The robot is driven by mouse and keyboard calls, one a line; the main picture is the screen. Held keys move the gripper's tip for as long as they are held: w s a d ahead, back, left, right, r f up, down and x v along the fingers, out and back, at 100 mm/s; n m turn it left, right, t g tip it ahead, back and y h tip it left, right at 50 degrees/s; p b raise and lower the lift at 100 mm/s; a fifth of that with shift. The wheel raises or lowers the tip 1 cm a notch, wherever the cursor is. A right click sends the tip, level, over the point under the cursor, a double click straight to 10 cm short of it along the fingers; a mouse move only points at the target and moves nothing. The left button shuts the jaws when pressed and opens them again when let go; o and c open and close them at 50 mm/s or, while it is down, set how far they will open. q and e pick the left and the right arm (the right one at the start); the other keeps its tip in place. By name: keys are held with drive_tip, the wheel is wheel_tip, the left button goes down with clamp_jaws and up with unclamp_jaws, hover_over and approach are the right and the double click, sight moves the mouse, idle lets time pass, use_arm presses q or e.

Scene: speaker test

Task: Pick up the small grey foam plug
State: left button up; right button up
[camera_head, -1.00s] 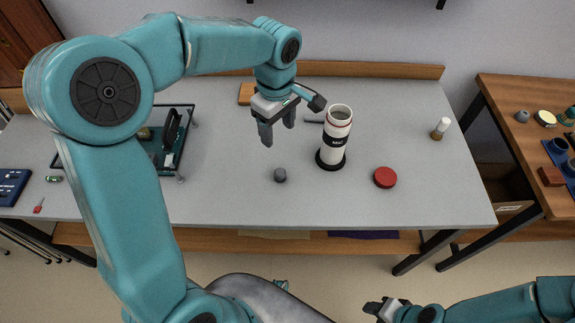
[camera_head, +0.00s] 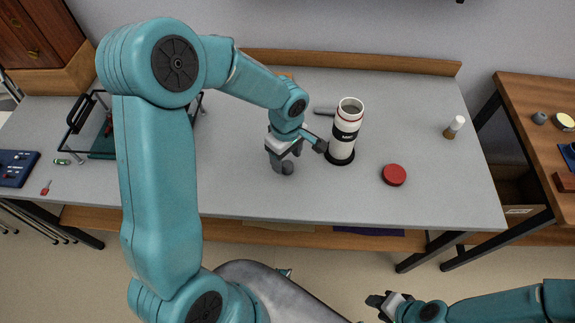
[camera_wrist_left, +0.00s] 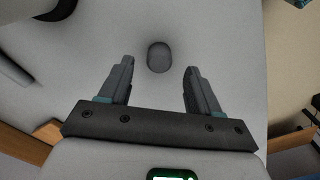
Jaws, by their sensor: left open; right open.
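The small grey foam plug (camera_head: 287,168) stands on the grey table, partly hidden by my left gripper in the head view. In the left wrist view the plug (camera_wrist_left: 158,57) appears level with the fingertips, centred across the gap, touching neither finger. My left gripper (camera_head: 282,160) is open and empty, pointing down over the plug; its fingers also show in the left wrist view (camera_wrist_left: 159,68). Its exact height above the table is hard to tell. My right gripper (camera_head: 381,304) is open, low in front of the table, away from the plug.
A white-and-black cylinder (camera_head: 345,138) stands close to the right of my left gripper. Further right are a red disc (camera_head: 393,175) and a white-topped brush-like item (camera_head: 454,127). A dark frame (camera_head: 100,145) stands at left. The table in front of the plug is clear.

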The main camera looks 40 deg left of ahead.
use_arm(q)
wheel_tip(320, 180, down, 2)
drive_tip(key=shift+f, duration=0.15)
drive_tip(key=shift+c, duration=0.3)
drive_tip(key=c, duration=1)
drive_tip(key=shift+c, duration=0.3)
